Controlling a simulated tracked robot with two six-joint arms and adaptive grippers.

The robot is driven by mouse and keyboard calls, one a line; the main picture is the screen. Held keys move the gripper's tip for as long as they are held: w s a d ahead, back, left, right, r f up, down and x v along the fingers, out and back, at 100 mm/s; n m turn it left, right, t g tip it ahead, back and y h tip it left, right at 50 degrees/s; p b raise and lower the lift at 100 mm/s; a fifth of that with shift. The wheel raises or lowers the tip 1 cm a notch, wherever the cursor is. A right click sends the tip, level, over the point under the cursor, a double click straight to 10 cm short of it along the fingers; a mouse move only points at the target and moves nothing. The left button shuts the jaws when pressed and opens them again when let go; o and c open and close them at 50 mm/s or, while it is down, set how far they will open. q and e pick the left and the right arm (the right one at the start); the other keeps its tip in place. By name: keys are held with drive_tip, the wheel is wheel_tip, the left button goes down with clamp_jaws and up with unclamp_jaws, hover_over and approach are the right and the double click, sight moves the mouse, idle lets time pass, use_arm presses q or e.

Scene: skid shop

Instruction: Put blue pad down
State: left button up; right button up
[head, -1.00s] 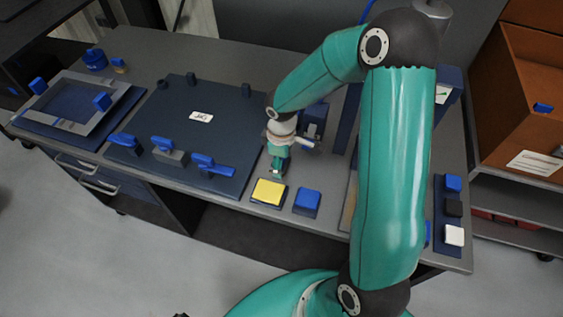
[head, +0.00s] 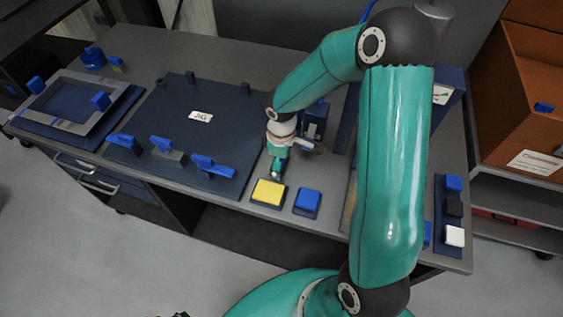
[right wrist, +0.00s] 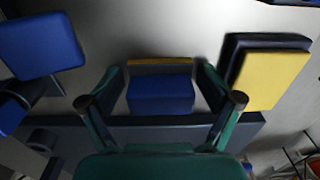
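My right gripper (head: 277,172) is over the bench, just behind the yellow pad (head: 268,192). In the right wrist view the gripper (right wrist: 160,85) has its two fingers against the sides of a blue pad (right wrist: 160,95) with an ochre strip along one edge. The head view does not clearly show this held pad, and its gap to the bench cannot be told. Another blue block (head: 307,202) sits on a dark base right of the yellow pad; it also shows in the right wrist view (right wrist: 40,45). My left gripper is not in view.
A dark jig plate (head: 190,130) with blue-handled clamps lies left of the gripper. A blue fixture (head: 314,122) stands behind it. A framed tray (head: 75,100) is at the far left. A strip with blue, black and white blocks (head: 453,210) is at the right.

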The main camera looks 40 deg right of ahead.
wheel_tip(320, 180, up, 13)
drive_tip(key=shift+p, duration=0.35)
idle(0.4)
